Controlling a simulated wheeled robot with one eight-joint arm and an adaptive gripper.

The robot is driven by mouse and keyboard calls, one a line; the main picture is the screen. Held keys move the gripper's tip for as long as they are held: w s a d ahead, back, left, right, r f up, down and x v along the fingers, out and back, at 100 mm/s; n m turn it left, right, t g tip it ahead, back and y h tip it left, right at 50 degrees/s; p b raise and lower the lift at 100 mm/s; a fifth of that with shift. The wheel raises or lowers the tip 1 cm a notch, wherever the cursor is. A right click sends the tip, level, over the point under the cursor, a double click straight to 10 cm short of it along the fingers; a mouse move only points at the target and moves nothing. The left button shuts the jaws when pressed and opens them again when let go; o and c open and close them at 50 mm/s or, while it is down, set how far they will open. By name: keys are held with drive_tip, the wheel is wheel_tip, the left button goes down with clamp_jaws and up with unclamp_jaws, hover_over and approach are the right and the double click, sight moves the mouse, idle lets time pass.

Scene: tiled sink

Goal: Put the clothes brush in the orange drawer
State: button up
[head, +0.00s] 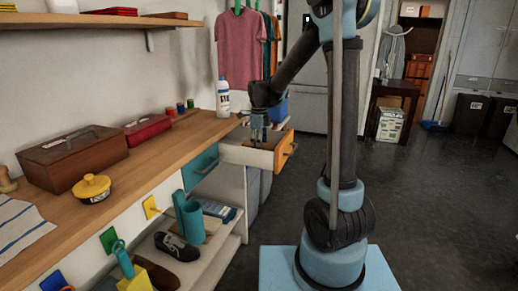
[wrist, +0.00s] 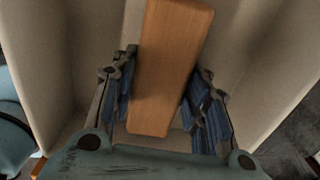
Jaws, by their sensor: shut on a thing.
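The clothes brush shows in the wrist view as a long wooden block (wrist: 168,65), running from the top edge down between my fingers. My gripper (wrist: 163,100) is shut on it, with one blue-padded finger along each side. The orange drawer (head: 285,150) is pulled out from under the counter, with its orange front facing right. In the head view my gripper (head: 259,130) points down into the drawer. Pale drawer walls surround the brush in the wrist view. The bristles are hidden, and I cannot tell whether the brush touches the drawer floor.
A white bottle (head: 223,100) stands on the wooden counter (head: 160,150) near the drawer. A teal-fronted drawer (head: 201,165) is to its left. Shoes (head: 176,247) and a teal jug (head: 190,218) are on the shelf below. The dark floor to the right is open.

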drive_tip(key=shift+f, duration=0.25)
drive_tip(key=shift+f, duration=0.1)
drive_tip(key=o, duration=1.1)
wheel_tip(320, 180, up, 12)
drive_tip(key=s+d+n, duration=0.5)
drive_tip(key=s+d, duration=0.2)
drive_tip(key=d, duration=0.1)
drive_tip(key=s+d+f+n, duration=0.4)
drive_tip(key=s+n, duration=0.1)
drive_tip(key=s, duration=0.3)
drive_tip(key=s+d+f+n+t, duration=0.1)
drive_tip(key=s+d+f+n, duration=0.3)
drive_tip(key=s, duration=0.4)
drive_tip(key=s+d+f+n+t, duration=0.1)
drive_tip(key=s+d+f+n, duration=0.3)
drive_tip(key=s+f+n, duration=0.2)
drive_tip(key=shift+s+d+n, duration=0.4)
drive_tip(key=shift+s+n, duration=0.7)
drive_tip(key=shift+s, duration=0.15)
